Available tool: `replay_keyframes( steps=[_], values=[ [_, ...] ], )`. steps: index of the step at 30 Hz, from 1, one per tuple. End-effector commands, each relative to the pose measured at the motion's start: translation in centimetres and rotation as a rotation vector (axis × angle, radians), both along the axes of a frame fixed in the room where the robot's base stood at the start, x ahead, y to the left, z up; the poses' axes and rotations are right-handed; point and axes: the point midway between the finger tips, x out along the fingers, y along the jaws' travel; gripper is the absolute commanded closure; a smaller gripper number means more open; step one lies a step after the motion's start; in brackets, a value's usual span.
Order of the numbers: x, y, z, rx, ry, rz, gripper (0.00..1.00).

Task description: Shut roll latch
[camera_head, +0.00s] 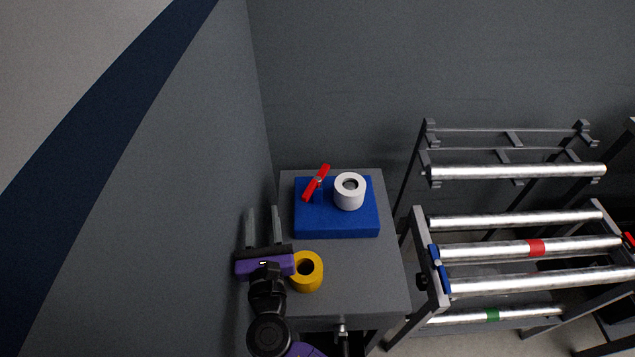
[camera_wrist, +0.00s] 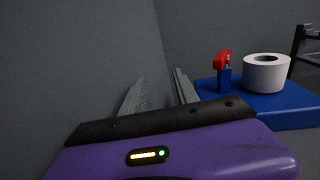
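A red lever (camera_head: 316,183) sits at an angle on top of a blue block (camera_head: 336,222), left of a white ring-shaped roll (camera_head: 349,193). In the wrist view the red lever (camera_wrist: 223,59) tops a short blue post on the blue block (camera_wrist: 285,112). My gripper (camera_head: 262,210) is open and empty, left of the block and apart from it, close to the grey wall. Its two fingers (camera_wrist: 158,86) point away from the wrist camera, with nothing between them. Which part is the roll latch I cannot tell for sure.
A yellow ring-shaped roll (camera_head: 306,272) stands close to the right of my wrist on the grey cabinet top (camera_head: 370,285). A rack with several metal rollers (camera_head: 520,222) stands at right, with a blue bracket (camera_head: 440,270) at its left end. The cabinet's front right is clear.

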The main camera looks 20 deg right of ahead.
Motion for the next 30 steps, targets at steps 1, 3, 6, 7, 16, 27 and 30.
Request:
replay_keyframes(
  steps=[1, 3, 6, 7, 16, 27, 30],
  values=[
    [0.0, 0.0, 0.0, 0.0, 0.0, 0.0, 0.64],
    [-0.2, 0.1, -0.1, 0.0, 0.0, 0.001, 0.64],
    [-0.9, 0.3, -0.1, 0.0, 0.001, 0.002, 0.64],
    [-1.3, 0.4, -0.1, 0.0, 0.001, 0.003, 0.64],
    [-5.9, 1.7, -0.2, 0.0, 0.001, 0.003, 0.64],
    [-7.6, 2.0, 0.0, 0.0, 0.0, -0.001, 0.64],
    [-7.6, 2.0, 0.0, 0.0, 0.0, 0.0, 0.64]
  ],
)
